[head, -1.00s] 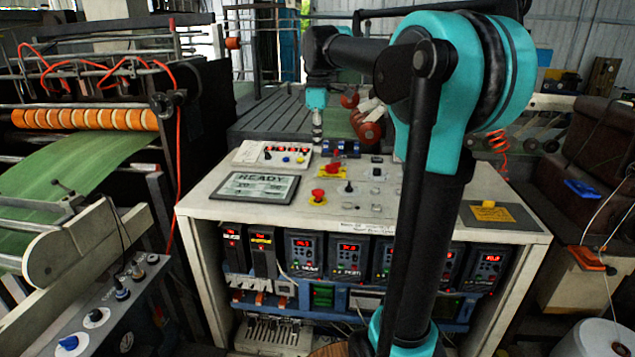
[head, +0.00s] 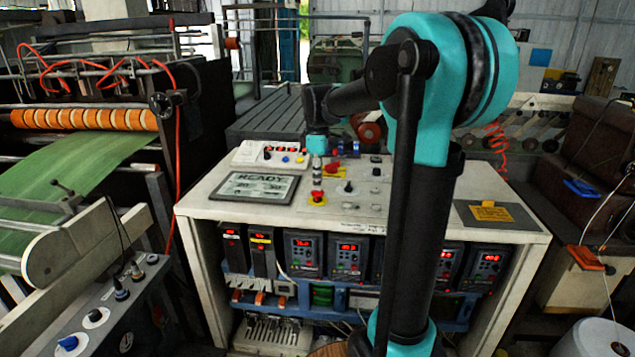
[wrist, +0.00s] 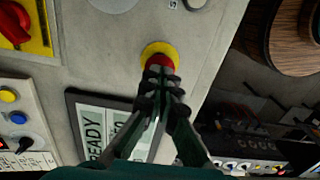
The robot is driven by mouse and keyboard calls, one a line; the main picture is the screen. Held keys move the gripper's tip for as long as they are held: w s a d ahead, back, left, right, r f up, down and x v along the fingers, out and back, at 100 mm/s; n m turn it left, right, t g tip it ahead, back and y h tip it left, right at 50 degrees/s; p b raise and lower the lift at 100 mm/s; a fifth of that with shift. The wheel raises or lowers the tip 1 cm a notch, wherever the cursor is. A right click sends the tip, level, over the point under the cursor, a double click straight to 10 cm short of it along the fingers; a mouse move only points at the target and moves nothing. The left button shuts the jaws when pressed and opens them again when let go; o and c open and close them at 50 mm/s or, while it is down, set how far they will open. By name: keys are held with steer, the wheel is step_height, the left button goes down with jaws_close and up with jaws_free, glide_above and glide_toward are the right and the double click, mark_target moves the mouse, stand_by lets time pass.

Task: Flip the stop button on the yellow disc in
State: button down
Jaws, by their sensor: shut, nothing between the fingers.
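The stop button (head: 317,195) is a red mushroom head on a yellow disc (head: 317,202), on the light console top just right of the display. In the wrist view the red button (wrist: 161,61) shows at the fingertips, with the yellow disc (wrist: 149,50) around it. My gripper (head: 317,184) points down right over the button, and its closed, empty fingers show in the wrist view (wrist: 161,76). The fingers hide part of the button. I cannot tell whether the tips touch it or whether it is pressed in.
A display reading READY (head: 255,187) lies left of the button. A red switch on a yellow plate (wrist: 38,28) is nearby. A raised panel with small buttons (head: 262,154) stands behind the display.

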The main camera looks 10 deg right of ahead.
steer(key=shift+f, duration=0.65)
steer(key=shift+s+f, duration=0.15)
steer(key=shift+f, duration=0.15)
steer(key=shift+r, duration=0.6)
step_height(320, 180, up, 13)
steer(key=shift+r, duration=0.15)
